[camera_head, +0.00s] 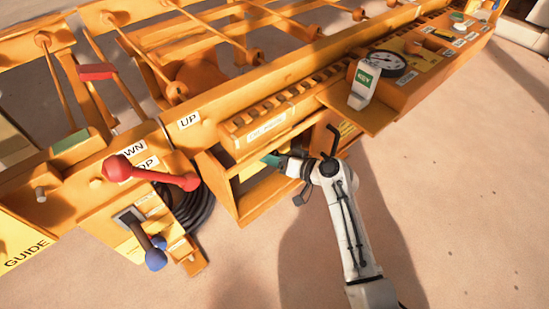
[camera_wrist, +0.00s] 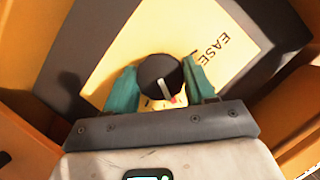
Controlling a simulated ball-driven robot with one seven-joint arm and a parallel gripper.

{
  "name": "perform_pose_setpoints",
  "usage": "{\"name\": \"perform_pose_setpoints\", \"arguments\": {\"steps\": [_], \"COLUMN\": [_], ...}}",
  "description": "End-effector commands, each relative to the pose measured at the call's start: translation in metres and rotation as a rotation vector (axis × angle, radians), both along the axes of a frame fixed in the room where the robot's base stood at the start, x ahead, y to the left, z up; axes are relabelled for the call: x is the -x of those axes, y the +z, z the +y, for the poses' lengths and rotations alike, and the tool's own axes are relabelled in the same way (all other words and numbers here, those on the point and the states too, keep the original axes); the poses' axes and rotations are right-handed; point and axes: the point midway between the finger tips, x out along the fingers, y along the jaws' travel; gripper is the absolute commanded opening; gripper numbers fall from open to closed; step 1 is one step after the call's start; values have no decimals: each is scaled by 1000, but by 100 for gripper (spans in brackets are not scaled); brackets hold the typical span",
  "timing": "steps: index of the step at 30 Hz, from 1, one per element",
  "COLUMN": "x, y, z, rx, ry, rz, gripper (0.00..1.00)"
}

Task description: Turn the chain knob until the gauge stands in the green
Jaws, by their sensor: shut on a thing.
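A black round knob (camera_wrist: 160,72) with a white pointer line sits on a yellow plate (camera_wrist: 118,52) marked "EASE" in the wrist view. The teal fingers of my gripper (camera_wrist: 162,84) are shut on it, one on each side. The pointer line slants toward the bottom of the picture, near a small red mark. In the head view my gripper (camera_head: 271,159) reaches into an opening in the orange frame, and the knob is hidden there.
A red-knobbed lever (camera_head: 150,172) and a blue-knobbed lever (camera_head: 152,252) are at the left, near a coiled black cable (camera_head: 192,212). The floor (camera_head: 470,200) at the right is clear.

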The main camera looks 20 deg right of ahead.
Motion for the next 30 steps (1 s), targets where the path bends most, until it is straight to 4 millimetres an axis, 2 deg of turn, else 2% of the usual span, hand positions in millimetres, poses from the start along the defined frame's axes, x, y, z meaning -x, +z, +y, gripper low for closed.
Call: {"name": "perform_pose_setpoints", "arguments": {"steps": [11, 12, 18, 20, 30], "x": [0, 0, 0, 0, 6], "y": [0, 0, 0, 0, 3], "z": [0, 0, 0, 0, -5], "rx": [-5, -5, -4, -4, -3], "ry": [0, 0, 0, 0, -2], "rz": [2, 2, 1, 1, 1], "gripper": [24, 56, 75, 79, 79]}}
